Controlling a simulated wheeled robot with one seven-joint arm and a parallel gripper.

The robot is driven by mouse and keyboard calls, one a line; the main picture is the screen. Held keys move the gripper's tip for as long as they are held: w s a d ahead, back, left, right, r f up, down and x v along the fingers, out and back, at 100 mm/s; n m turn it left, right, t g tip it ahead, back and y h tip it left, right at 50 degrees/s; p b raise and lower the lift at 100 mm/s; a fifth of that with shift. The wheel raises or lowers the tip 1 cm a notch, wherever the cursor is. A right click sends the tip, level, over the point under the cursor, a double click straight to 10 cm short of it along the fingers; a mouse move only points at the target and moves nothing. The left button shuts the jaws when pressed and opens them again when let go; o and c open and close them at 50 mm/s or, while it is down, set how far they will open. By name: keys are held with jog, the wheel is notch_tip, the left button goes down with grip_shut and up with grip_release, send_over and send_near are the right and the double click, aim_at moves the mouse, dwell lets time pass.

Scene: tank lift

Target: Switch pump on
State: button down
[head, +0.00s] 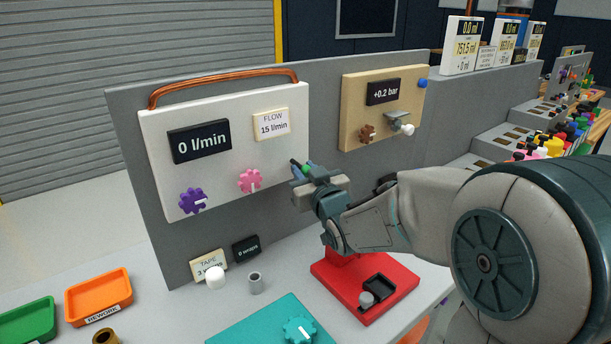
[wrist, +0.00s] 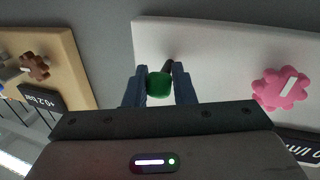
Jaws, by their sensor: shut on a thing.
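A white panel (head: 225,175) on a grey upright board carries a dark display reading 0 l/min (head: 199,141) and a FLOW 15 l/min card. My gripper (head: 302,170) is at the panel's lower right corner. In the wrist view my gripper (wrist: 160,88) is shut on a green knob (wrist: 159,86), with a finger on each side. A dark stem (wrist: 169,67) runs from the knob toward the white panel. In the head view the gripper hides most of the knob. No label naming the pump is readable.
A pink knob (head: 250,181) and a purple knob (head: 193,200) sit left of my gripper on the panel. A tan panel (head: 358,95) reading +0.2 bar is to the right. Below are a red base (head: 398,273), a teal plate (head: 240,331) and a grey cylinder (head: 255,283).

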jog(key=f+b, duration=0.1)
jog(key=b, duration=0.2)
jog(key=shift+t, duration=0.4)
jog(key=b, duration=0.4)
jog(key=shift+f+t+y, duration=0.25)
jog(key=shift+t+y, duration=0.05)
jog(key=shift+t, duration=0.1)
jog(key=shift+a+m+b, duration=0.1)
jog(key=shift+m+b, duration=0.2)
jog(key=shift+b, duration=0.6)
jog(key=shift+r, duration=0.2)
jog(key=c, duration=1.3)
grip_release()
jog(key=shift+o, duration=0.2)
jog(key=b+v, duration=0.1)
jog(key=v, duration=1.2)
jog(key=shift+s+f, duration=0.25)
jog(key=shift+f, duration=0.15)
